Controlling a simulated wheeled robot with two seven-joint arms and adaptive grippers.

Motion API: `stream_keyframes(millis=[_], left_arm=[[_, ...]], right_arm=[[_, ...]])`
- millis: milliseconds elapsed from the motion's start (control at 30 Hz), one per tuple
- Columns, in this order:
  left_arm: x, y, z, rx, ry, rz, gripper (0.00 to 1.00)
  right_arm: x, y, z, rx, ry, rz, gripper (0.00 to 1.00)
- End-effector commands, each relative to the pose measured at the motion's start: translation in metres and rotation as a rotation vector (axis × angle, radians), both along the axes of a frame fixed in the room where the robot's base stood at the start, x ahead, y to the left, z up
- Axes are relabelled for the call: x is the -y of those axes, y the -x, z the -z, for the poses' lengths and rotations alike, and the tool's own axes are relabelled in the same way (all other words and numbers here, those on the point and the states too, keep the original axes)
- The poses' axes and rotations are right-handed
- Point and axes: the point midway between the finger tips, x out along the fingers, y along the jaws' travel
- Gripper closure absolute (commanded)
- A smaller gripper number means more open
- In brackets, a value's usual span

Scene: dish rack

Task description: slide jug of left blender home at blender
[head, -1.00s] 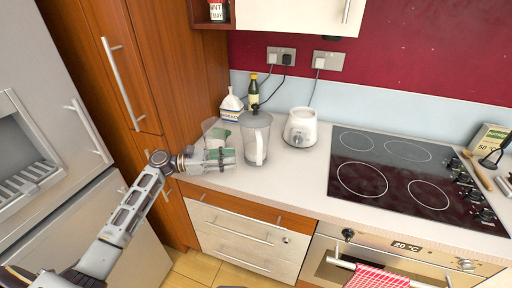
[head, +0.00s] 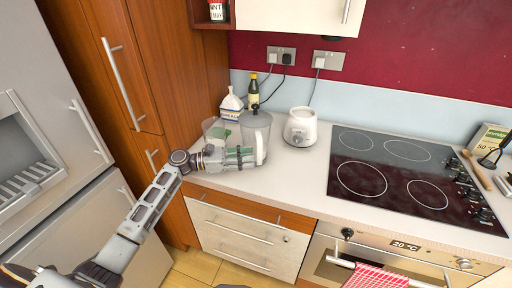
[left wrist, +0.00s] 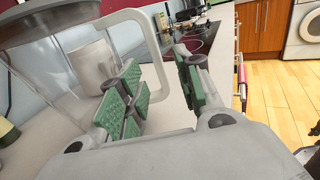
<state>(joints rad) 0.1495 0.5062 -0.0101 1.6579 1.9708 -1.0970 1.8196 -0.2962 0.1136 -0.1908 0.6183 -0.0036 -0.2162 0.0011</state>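The clear jug (head: 256,130) with a grey lid and pale handle stands on the counter, left of the white blender base (head: 300,128). The base has no jug on it. My left gripper (head: 246,156) is in front of the jug, at its handle. In the left wrist view, the jug (left wrist: 50,75) is at the left and its handle (left wrist: 150,45) reaches between my green-padded fingers (left wrist: 160,92). The fingers are apart, with a gap beside the handle; I see no firm grip. My right gripper is not in view.
A clear container (head: 211,127) stands left of the jug. The black hob (head: 390,172) lies right of the base. Counter in front of the base is clear.

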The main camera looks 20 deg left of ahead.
Motion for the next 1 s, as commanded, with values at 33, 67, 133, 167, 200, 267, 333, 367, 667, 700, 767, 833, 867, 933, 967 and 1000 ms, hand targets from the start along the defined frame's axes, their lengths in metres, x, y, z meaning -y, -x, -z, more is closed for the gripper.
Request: stream_keyframes(millis=[33, 67, 133, 167, 200, 267, 333, 367, 667, 700, 767, 833, 867, 933, 967, 1000], left_arm=[[0.003, -0.002, -0.001, 0.0, 0.001, 0.001, 0.65], [0.006, -0.003, -0.001, 0.0, 0.001, 0.001, 0.65], [0.011, -0.006, -0.001, 0.002, 0.001, 0.0, 0.65], [0.014, -0.007, 0.0, 0.001, 0.002, 0.0, 0.65], [0.019, -0.009, 0.0, 0.0, 0.001, 0.001, 0.65], [0.025, -0.012, 0.0, 0.0, 0.001, 0.001, 0.65], [0.032, -0.016, 0.0, 0.002, 0.001, 0.0, 0.65], [0.035, -0.017, 0.0, 0.002, 0.001, 0.001, 0.65], [0.044, -0.021, 0.002, 0.0, 0.0, 0.0, 0.65], [0.044, -0.021, 0.002, 0.0, 0.0, 0.0, 0.65], [0.044, -0.021, 0.002, 0.0, 0.0, 0.0, 0.65], [0.044, -0.021, 0.002, 0.0, 0.0, 0.0, 0.65], [0.044, -0.021, 0.002, 0.0, 0.0, 0.0, 0.65], [0.044, -0.021, 0.002, 0.0, 0.0, 0.0, 0.65], [0.044, -0.021, 0.002, 0.0, 0.0, 0.0, 0.65], [0.044, -0.021, 0.002, 0.0, 0.0, 0.0, 0.65]], right_arm=[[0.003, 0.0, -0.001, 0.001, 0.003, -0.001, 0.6], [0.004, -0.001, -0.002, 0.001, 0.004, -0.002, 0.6], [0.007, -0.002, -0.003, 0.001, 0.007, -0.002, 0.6], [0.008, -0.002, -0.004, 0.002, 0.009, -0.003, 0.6], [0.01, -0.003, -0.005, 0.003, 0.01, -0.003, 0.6], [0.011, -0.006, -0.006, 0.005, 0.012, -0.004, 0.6], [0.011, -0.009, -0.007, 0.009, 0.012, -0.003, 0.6], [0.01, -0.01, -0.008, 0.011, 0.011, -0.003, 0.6], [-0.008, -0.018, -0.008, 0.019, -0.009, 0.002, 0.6], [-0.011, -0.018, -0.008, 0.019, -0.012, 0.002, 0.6], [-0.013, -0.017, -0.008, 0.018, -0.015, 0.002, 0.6], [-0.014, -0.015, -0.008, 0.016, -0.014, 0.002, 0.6], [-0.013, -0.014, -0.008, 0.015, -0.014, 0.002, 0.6], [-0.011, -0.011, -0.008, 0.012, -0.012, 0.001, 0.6], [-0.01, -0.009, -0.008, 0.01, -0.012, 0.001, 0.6], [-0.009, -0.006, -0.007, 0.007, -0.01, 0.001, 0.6]])
